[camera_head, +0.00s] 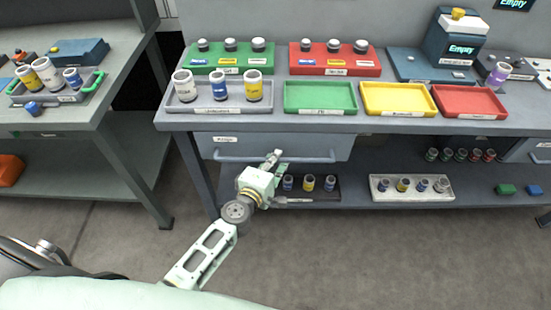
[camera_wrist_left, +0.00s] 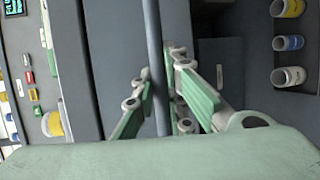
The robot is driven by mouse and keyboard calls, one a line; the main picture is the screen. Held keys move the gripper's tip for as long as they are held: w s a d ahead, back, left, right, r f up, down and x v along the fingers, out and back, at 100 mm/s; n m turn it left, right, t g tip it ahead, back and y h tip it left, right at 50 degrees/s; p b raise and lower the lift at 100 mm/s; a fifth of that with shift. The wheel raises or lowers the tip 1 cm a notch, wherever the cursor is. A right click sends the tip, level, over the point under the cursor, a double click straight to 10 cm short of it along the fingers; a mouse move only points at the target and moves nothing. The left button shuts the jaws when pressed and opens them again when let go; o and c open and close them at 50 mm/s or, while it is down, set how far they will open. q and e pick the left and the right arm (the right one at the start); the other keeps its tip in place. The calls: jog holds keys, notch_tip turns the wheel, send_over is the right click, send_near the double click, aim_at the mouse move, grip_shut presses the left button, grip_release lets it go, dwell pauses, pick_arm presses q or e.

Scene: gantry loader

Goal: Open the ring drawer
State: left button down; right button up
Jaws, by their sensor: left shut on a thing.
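The drawer (camera_head: 325,145) is a grey-blue front under the left part of the bench, with a small white label at its left. It looks closed or nearly so. A long bar handle (camera_head: 235,158) runs across its front. In the left wrist view the handle (camera_wrist_left: 154,35) runs upright in the picture between my fingers. My left gripper (camera_head: 275,160) is at the middle of the handle, and in the left wrist view (camera_wrist_left: 158,92) its green fingers are closed around the bar. My right gripper is not in view.
A shelf below the drawer holds a dark tray of small cylinders (camera_head: 309,183) close beside my gripper and a white tray (camera_head: 412,195). Green (camera_head: 320,111), yellow (camera_head: 398,114) and red trays line the bench top. The floor in front is clear.

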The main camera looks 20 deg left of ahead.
pick_arm(q)
jog(key=s+d+b, duration=0.1)
jog(key=s+d, duration=0.2)
jog(key=s, duration=0.7)
jog(key=s+d+b, duration=0.1)
jog(key=s+d, duration=0.2)
jog(key=s, duration=0.7)
jog(key=shift+s+b, duration=0.25)
jog(key=shift+b, duration=0.15)
jog(key=c, duration=1.8)
grip_release()
jog(key=shift+o, duration=0.2)
